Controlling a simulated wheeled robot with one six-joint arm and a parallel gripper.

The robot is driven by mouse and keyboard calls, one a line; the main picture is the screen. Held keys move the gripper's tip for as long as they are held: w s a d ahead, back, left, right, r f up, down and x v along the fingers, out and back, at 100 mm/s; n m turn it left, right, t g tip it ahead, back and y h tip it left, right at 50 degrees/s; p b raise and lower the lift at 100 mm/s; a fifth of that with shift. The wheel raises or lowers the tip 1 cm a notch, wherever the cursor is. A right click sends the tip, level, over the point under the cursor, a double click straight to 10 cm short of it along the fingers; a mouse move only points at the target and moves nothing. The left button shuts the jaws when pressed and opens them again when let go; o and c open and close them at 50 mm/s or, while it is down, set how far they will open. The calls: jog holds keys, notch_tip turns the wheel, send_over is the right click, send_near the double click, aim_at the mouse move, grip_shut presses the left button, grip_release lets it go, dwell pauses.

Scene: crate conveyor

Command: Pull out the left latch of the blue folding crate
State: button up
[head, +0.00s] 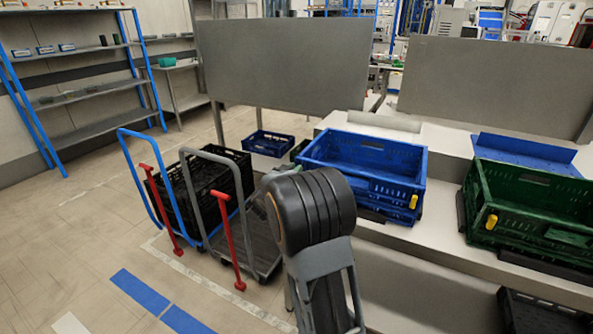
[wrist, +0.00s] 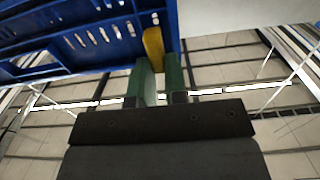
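The blue folding crate (head: 345,168) stands on the grey conveyor in the head view, with a yellow latch (head: 413,201) on its right end. In the wrist view the crate's blue wall (wrist: 90,40) fills the upper left, with a yellow latch (wrist: 153,42) at its lower right part. My gripper (wrist: 160,62) has its two green fingers on either side of the latch's lower end, with a narrow gap between them that the latch fills. It looks shut on the latch. In the head view my arm hides the fingers and the crate's left end.
A green crate (head: 482,237) stands on the conveyor to the right. A smaller blue crate (head: 268,143) lies behind. Floor at the lower left is clear.

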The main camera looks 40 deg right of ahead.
jog(key=o, duration=0.5)
jog(key=v, duration=1.3)
jog(key=shift+s+a+p, duration=0.2)
jog(key=shift+a+p, duration=0.15)
